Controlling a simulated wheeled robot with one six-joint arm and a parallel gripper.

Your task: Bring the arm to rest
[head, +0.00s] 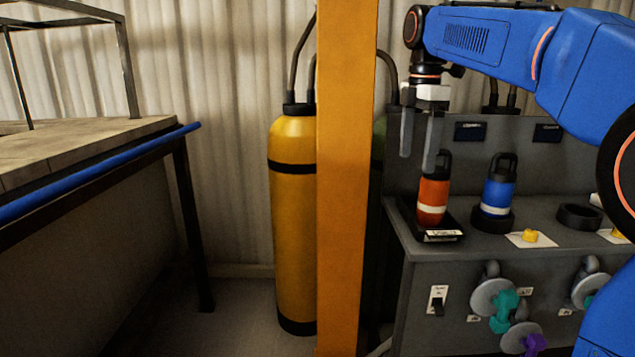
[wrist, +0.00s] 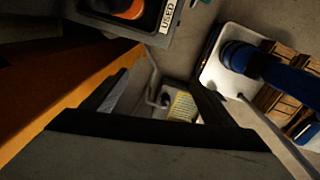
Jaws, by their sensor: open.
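My gripper (head: 418,160) hangs with its fingers pointing down and apart in the head view, with nothing between them. It appears above and slightly left of an orange bottle (head: 432,195); the depth gap is hard to judge. That bottle stands upright in a black tray (head: 455,222) at the left end of the grey bench. In the wrist view my gripper (wrist: 160,98) shows as two dark fingers spread apart, and the tray's edge (wrist: 150,36) bears a label reading "USED". My blue arm reaches in from the right.
A blue bottle (head: 498,190) stands in a dark ring, beside an empty ring (head: 579,217). The grey bench (head: 410,285) has valves and a switch on its front. An orange post (head: 345,180) stands left of my gripper, with a yellow cylinder (head: 291,220) and a table (head: 80,145) further left.

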